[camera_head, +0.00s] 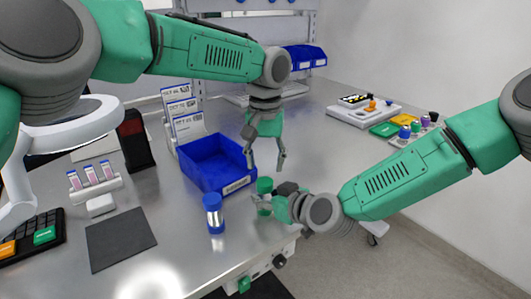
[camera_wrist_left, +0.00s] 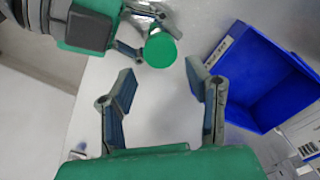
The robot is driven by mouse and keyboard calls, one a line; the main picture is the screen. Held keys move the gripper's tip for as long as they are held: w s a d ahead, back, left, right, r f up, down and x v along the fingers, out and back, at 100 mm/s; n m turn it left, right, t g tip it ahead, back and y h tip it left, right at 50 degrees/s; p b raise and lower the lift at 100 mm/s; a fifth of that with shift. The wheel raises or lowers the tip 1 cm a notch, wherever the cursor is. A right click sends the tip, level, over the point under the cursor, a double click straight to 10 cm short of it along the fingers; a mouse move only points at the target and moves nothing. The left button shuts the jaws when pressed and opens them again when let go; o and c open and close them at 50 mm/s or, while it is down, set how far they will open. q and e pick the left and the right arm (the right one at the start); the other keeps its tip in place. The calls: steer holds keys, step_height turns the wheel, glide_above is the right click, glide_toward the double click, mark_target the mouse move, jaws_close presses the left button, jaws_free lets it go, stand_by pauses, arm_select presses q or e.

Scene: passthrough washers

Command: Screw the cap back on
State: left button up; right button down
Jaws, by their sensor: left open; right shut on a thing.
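My right gripper (camera_head: 262,200) is shut on a container with a green top near the front edge of the table. The green cap (camera_head: 264,185) sits at the top of that container. In the left wrist view the cap (camera_wrist_left: 160,49) is a round green disc beside the right gripper's fingers (camera_wrist_left: 150,32); whether it is screwed tight cannot be told. My left gripper (camera_head: 266,166) is open and empty, pointing down above the cap. In the left wrist view its spread fingers (camera_wrist_left: 160,76) stand apart, with the cap just beyond the gap between them.
A blue-capped bottle (camera_head: 214,214) stands to the left. A blue bin (camera_head: 214,163) is close behind; it also shows in the left wrist view (camera_wrist_left: 262,90). A dark mat (camera_head: 121,240) and a tube rack (camera_head: 95,182) lie further left. The table's front edge is near the right gripper.

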mark_target(265, 180)
arm_select(q)
step_height(265, 180, down, 6)
steer(key=shift+r, duration=0.15)
stand_by(0.3)
steer(key=c, duration=1)
steer(key=m, duration=0.5)
steer(key=shift+m, duration=0.4)
steer(key=o, duration=1.3)
steer(key=shift+r, duration=0.1)
